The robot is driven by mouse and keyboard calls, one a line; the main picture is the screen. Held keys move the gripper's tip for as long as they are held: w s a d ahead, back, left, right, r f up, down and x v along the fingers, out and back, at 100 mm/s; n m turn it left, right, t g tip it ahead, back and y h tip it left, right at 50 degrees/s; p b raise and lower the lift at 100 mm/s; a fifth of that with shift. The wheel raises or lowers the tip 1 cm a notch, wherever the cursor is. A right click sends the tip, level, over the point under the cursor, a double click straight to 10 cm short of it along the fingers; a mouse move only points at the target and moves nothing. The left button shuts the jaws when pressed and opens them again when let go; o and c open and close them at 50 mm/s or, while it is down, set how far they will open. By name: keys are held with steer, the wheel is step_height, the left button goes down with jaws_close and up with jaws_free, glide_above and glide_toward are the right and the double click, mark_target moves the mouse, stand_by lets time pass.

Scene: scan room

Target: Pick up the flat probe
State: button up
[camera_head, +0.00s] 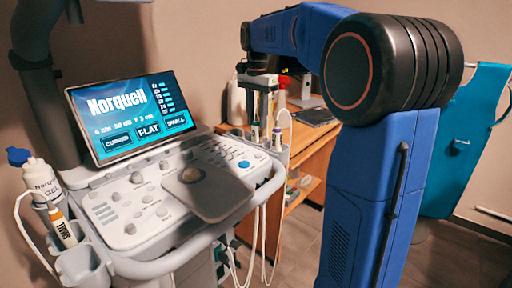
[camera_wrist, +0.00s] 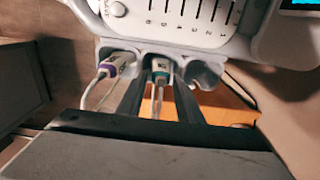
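The console screen (camera_head: 132,115) lists CURVED, FLAT and SMALL. In the wrist view, a white probe with a teal band (camera_wrist: 161,68) stands in the middle cup of the console's side holder. A white probe with a purple band (camera_wrist: 117,64) stands in the left cup. I cannot read their labels, so I cannot tell which is flat. My gripper (camera_wrist: 160,88) is open, its dark fingers on either side of the teal-banded probe. Contact cannot be told. In the head view my gripper (camera_head: 262,118) points down over the holder. A probe labelled SMALL (camera_head: 62,229) stands at the console's left side.
The right holder cup (camera_wrist: 203,74) looks empty. Cables hang below the holder. A gel bottle (camera_head: 42,178) stands at the console's left. A wooden desk (camera_head: 312,138) with bottles and a dark device is behind the holder. A teal chair or couch (camera_head: 465,140) is at right.

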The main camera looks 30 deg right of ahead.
mark_target(256, 135)
steer(key=shift+a+f, duration=0.15)
steer(key=shift+f, duration=3)
jaws_close()
